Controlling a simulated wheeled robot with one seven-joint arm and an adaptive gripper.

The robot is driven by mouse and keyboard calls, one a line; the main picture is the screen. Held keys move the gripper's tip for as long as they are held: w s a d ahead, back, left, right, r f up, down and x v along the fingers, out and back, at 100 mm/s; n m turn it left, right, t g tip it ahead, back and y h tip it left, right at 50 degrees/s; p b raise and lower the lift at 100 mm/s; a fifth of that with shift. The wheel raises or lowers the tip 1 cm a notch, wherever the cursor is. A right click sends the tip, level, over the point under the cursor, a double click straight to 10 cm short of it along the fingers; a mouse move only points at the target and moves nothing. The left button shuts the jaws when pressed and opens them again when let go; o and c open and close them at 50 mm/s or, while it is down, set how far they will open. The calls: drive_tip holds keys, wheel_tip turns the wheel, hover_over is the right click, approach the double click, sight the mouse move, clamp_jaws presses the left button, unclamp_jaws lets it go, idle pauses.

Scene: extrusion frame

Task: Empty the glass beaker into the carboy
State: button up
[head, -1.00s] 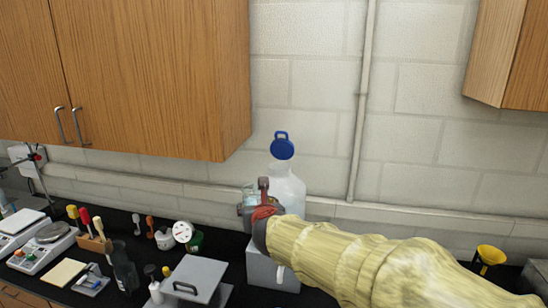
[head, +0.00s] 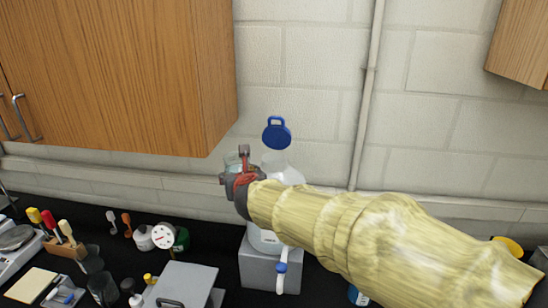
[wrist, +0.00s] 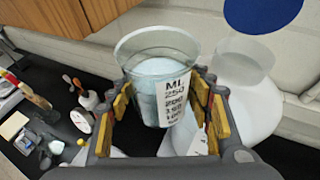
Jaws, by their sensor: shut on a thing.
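The glass beaker (wrist: 147,90) has printed volume marks and holds pale bluish liquid. My gripper (wrist: 170,108) is shut around its sides, with yellow pads on either side. In the head view the beaker (head: 233,161) looks about upright, raised beside the carboy's upper part and to its left. My gripper (head: 240,178) partly hides it there. The translucent carboy (head: 285,174) stands upright with its blue cap (head: 276,133) swung up at the back. Its mouth (wrist: 245,60) shows in the wrist view, just right of the beaker. My arm hides the carboy's middle.
The carboy stands on a grey block (head: 258,271), with a blue-and-white spigot (head: 281,268) in front. A grey lidded box (head: 185,284), a gauge bottle (head: 163,237) and tools crowd the bench to the left. A wooden cabinet (head: 120,70) hangs at upper left.

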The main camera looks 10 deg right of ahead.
drive_tip(key=shift+r, duration=0.1)
drive_tip(key=shift+d+r+m+p, duration=0.3)
drive_tip(key=shift+r+p, duration=0.05)
drive_tip(key=shift+p, duration=0.65)
drive_tip(key=m+y+p, duration=0.1)
drive_tip(key=p, duration=0.1)
drive_tip(key=d+r+g+p, duration=0.1)
drive_tip(key=p, duration=0.1)
drive_tip(key=shift+w+d+r+m+y, duration=0.2)
drive_tip(key=shift+w+m+y, duration=0.2)
drive_tip(key=shift+m+g+y, duration=0.6)
drive_tip(key=shift+m, duration=0.1)
drive_tip(key=r+p, duration=0.1)
drive_tip(key=p, duration=0.1)
drive_tip(key=d+r+p, duration=0.1)
drive_tip(key=p, duration=0.1)
drive_tip(key=r+p, duration=0.1)
drive_tip(key=p, duration=0.1)
drive_tip(key=shift+w+d+r, duration=0.15)
drive_tip(key=shift+w+r, duration=0.15)
drive_tip(key=shift+r, duration=0.1)
drive_tip(key=shift+w+d+m+g+y+p, duration=0.25)
drive_tip(key=shift+m+y+p, duration=0.3)
drive_tip(key=shift+p, duration=0.5)
drive_tip(key=shift+d+y, duration=0.1)
drive_tip(key=shift+y, duration=0.15)
drive_tip(key=shift+s+r+m+p, duration=0.1)
drive_tip(key=shift+r+m+p, duration=0.1)
drive_tip(key=shift+m+p, duration=0.25)
